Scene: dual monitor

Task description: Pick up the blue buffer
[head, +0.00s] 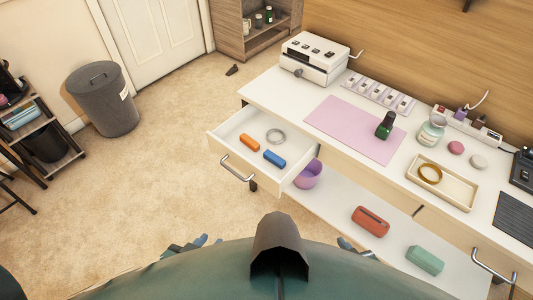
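The blue buffer (274,158), a small blue block, lies in the open white drawer (222,136) on the left side of the desk. My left gripper (195,244) and my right gripper (353,247) show only in part at the bottom edge, beyond my own body. Both are well apart from the drawer. Their fingers are too hidden and small to tell open from shut.
The drawer front has a metal handle (237,168). The desk top holds a pink mat (345,130), a dark green bottle (385,125) and a cream tray (455,196). Carpet is clear left of the drawer.

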